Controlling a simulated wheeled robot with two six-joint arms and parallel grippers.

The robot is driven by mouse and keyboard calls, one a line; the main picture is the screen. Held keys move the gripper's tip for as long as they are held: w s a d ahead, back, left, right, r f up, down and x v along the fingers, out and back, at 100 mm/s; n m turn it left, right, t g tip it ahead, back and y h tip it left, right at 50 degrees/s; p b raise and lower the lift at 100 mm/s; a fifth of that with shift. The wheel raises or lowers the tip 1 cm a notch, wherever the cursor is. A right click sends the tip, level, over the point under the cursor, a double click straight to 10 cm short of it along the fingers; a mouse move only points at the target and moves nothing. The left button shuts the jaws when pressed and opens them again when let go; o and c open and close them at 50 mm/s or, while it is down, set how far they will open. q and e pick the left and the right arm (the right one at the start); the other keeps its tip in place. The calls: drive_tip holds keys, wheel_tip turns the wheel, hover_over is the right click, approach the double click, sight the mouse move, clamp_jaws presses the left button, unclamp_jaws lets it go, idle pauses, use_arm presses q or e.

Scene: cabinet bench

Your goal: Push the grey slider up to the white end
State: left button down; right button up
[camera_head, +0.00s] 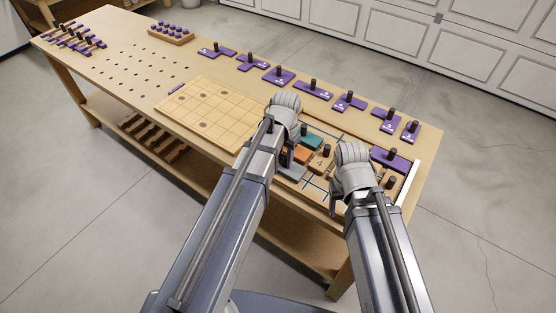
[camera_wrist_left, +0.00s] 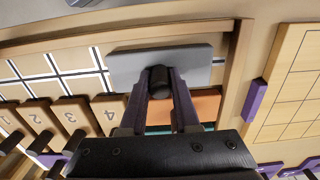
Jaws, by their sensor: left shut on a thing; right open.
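The grey slider (camera_wrist_left: 195,62) is a flat grey block with a dark upright knob (camera_wrist_left: 159,80). In the left wrist view it lies in the framed tray, close to the tray's wooden end wall (camera_wrist_left: 236,62). My left gripper (camera_wrist_left: 160,88) is shut on the knob. In the head view the grey slider (camera_head: 292,172) shows only partly beside my left gripper (camera_head: 287,156). The white end (camera_head: 408,184) is a white strip at the tray's right end, well away from the slider. My right gripper (camera_head: 337,203) is open and empty over the tray's front side.
An orange block (camera_head: 302,155), a teal block (camera_head: 312,141) and a numbered wooden block (camera_head: 321,163) sit close to the grey slider. The gridded tray floor (camera_wrist_left: 60,68) left of the slider is bare in the left wrist view. Purple knobbed pieces (camera_head: 313,88) line the back.

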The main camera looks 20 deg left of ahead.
sight(300, 173)
use_arm(q)
drive_tip(key=shift+s+d, duration=0.35)
drive_tip(key=shift+d, duration=0.55)
drive_tip(key=shift+s+d, duration=0.3)
drive_tip(key=shift+d, duration=0.65)
drive_tip(key=shift+s+d, duration=0.35)
drive_tip(key=shift+d, duration=0.65)
drive_tip(key=shift+s+d, duration=0.45)
drive_tip(key=shift+d, duration=0.8)
drive_tip(key=shift+s+d, duration=0.45)
drive_tip(key=shift+d, duration=0.75)
drive_tip(key=shift+s+d, duration=0.45)
drive_tip(key=shift+d, duration=0.8)
